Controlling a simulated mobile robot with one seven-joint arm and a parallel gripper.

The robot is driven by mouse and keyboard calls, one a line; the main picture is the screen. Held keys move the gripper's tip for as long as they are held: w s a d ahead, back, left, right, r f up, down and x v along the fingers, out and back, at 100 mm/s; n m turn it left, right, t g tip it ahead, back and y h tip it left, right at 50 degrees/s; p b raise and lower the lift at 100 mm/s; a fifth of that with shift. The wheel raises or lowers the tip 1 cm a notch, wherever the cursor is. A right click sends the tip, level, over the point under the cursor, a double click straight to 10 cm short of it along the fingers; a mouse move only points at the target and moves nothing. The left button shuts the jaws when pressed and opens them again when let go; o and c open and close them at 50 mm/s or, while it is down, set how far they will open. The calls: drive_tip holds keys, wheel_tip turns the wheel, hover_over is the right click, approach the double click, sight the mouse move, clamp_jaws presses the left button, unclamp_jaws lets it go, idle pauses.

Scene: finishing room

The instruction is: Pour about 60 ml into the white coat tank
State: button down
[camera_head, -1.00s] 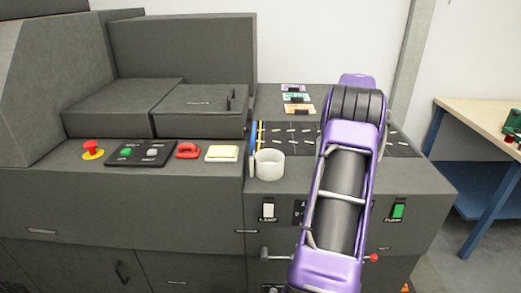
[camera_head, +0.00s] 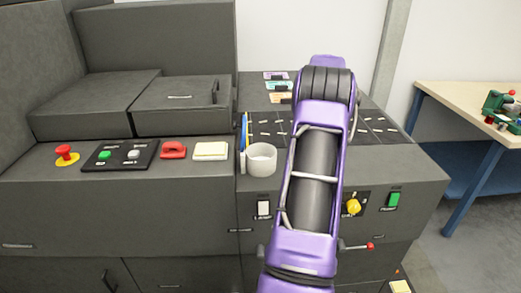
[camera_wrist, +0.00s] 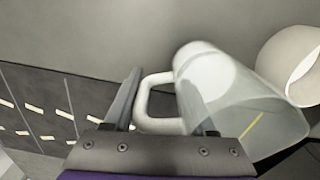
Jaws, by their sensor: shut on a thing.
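A translucent jug (camera_wrist: 262,118) with a pale handle (camera_wrist: 147,100) fills the right of the wrist view. A yellow line marks its side, and a pale round patch shows within. My gripper (camera_wrist: 160,82) is shut on the handle, one finger on each side. I cannot tell how much liquid the jug holds. In the head view my purple arm hides the gripper and the jug. I cannot make out which opening is the white coat tank.
A white cup (camera_head: 262,160) stands on the grey machine's front ledge, left of my arm; a white round vessel (camera_wrist: 292,58) shows in the wrist view. Coloured labels (camera_head: 277,87) lie at the back. A red button (camera_head: 66,153) and green switch (camera_head: 394,200) are on the machine.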

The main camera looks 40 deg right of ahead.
drive_tip(key=shift+a+r, duration=0.1)
drive_tip(key=shift+r, duration=0.05)
